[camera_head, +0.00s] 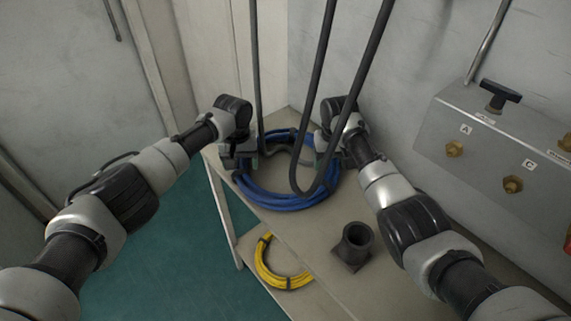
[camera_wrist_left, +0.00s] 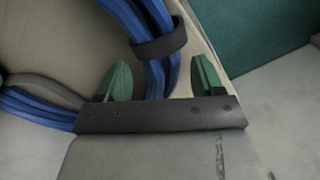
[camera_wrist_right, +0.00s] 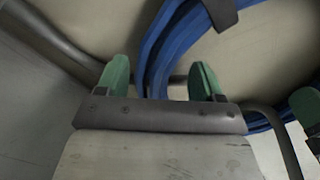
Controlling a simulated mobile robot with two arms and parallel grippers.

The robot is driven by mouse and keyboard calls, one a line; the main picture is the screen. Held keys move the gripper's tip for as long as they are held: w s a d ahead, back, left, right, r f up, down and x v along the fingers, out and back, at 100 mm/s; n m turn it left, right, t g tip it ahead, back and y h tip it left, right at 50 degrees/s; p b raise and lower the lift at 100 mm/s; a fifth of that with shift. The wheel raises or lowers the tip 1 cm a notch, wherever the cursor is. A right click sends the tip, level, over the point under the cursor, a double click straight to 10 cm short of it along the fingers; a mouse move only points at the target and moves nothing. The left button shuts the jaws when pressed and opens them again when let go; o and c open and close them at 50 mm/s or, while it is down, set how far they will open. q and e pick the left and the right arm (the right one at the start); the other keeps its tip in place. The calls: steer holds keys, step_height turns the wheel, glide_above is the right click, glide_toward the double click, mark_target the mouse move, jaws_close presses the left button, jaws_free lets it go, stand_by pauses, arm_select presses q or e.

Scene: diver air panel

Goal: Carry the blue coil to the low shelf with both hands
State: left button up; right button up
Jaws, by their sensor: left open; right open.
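The blue coil (camera_head: 283,201) lies flat on the upper shelf (camera_head: 305,237) in the corner, bound with dark straps. My left gripper (camera_head: 252,160) is at the coil's left side. My right gripper (camera_head: 322,157) is at the coil's right side. In the right wrist view its green fingers (camera_wrist_right: 159,80) are open, with the blue strands (camera_wrist_right: 158,62) between them. The low shelf (camera_head: 257,243) shows below, partly hidden by the upper one.
Black hoses (camera_head: 318,95) hang in a loop down over the coil, between my grippers. A yellow coil (camera_head: 268,272) lies on the low shelf. A dark cylindrical holder (camera_head: 354,245) stands on the upper shelf near my right arm. A grey valve panel (camera_head: 490,140) is on the right wall.

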arm_select(q)
steer(key=shift+f, duration=0.8)
arm_select(e)
steer(key=shift+f, duration=0.8)
arm_select(q)
steer(key=shift+c, duration=0.2)
arm_select(e)
steer(key=shift+c, duration=0.2)
arm_select(q)
jaws_close()
arm_select(e)
jaws_close()
arm_select(q)
steer(key=shift+w+r, duration=0.1)
arm_select(e)
steer(key=shift+w+r, duration=0.1)
